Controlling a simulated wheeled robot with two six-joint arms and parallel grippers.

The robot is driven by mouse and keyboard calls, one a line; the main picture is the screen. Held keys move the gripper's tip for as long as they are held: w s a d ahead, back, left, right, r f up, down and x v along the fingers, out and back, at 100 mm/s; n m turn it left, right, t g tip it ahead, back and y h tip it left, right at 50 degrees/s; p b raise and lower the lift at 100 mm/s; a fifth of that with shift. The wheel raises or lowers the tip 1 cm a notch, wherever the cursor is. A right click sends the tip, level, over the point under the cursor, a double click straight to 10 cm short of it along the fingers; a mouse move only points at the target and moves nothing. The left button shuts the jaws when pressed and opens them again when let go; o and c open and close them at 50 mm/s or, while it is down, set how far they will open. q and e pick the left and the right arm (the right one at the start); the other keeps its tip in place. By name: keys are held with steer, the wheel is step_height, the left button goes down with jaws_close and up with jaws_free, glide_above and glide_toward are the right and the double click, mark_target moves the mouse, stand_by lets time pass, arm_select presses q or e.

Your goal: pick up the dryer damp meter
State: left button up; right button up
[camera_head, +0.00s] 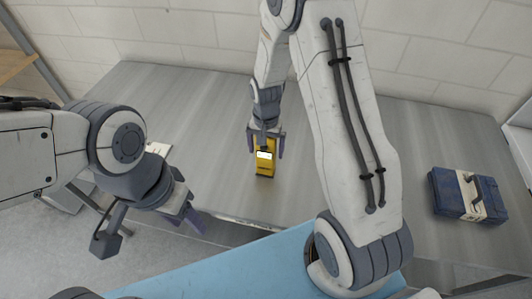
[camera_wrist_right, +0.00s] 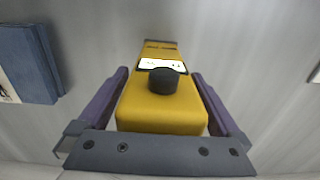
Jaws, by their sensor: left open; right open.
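The yellow dryer damp meter (camera_head: 265,169) stands on the grey table in the head view, with a light display on its face. In the right wrist view the meter (camera_wrist_right: 160,108) shows its yellow body, a white display and a black knob. My right gripper (camera_head: 266,152) is over the meter, its two purple fingers open on either side of it. In the right wrist view narrow gaps show between the fingers and the meter. My left gripper (camera_head: 184,216) is open and empty, off the table's front left edge. The meter's top is partly hidden by my right gripper in the head view.
A blue case (camera_head: 468,195) with a cream band lies on the table at the right; it also shows in the right wrist view (camera_wrist_right: 28,64). A small white card-like item (camera_head: 158,149) lies at the left. The table around the meter is clear. A block wall stands behind.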

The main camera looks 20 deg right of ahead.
steer(key=c, duration=1.5)
steer(key=shift+c, duration=0.3)
steer(key=shift+r, duration=0.1)
